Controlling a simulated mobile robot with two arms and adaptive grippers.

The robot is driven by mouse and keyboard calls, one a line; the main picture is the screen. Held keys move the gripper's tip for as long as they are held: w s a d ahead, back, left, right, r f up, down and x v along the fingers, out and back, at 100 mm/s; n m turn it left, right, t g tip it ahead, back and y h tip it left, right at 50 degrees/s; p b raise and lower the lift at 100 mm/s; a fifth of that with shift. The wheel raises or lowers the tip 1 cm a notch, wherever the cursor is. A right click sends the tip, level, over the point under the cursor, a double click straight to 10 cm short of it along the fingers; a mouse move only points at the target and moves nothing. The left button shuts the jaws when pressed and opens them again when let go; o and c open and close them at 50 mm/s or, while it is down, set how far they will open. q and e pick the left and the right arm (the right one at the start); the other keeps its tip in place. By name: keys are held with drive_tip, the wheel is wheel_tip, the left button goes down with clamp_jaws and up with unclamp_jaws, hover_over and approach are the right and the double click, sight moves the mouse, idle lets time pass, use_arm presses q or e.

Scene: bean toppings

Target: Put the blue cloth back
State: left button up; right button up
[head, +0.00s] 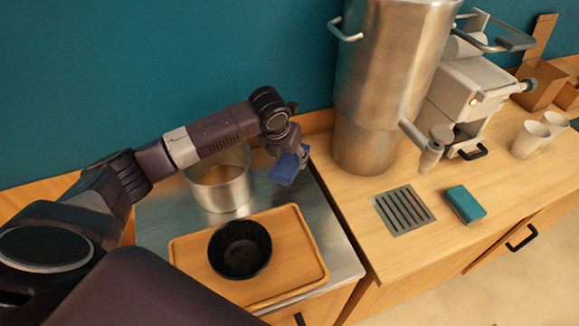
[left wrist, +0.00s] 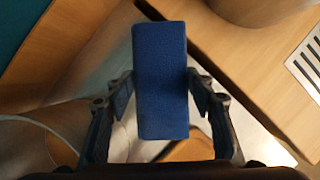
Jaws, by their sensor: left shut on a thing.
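The blue cloth (head: 286,169) is a small dark blue block-like piece held above the steel counter, just right of the metal pot. My left gripper (head: 302,155) is shut on it. In the left wrist view the cloth (left wrist: 161,80) stands upright between the two fingers of the left gripper (left wrist: 160,100). The surface below is partly hidden by the cloth. My right gripper does not show in either view.
A metal pot (head: 222,185) stands beside the held cloth. A wooden tray (head: 300,262) with a black bowl (head: 240,249) lies in front. A tall steel urn (head: 385,90), drain grate (head: 403,210), teal sponge (head: 465,204), coffee machine (head: 475,90) and white cups (head: 529,139) are to the right.

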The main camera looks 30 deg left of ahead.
use_arm(q)
drive_tip(key=shift+f, duration=0.7)
wheel_tip(320, 180, down, 4)
drive_tip(key=shift+r+p, duration=0.1)
drive_tip(key=shift+p, duration=0.25)
drive_tip(key=o, duration=1.1)
drive_tip(key=shift+r, duration=0.1)
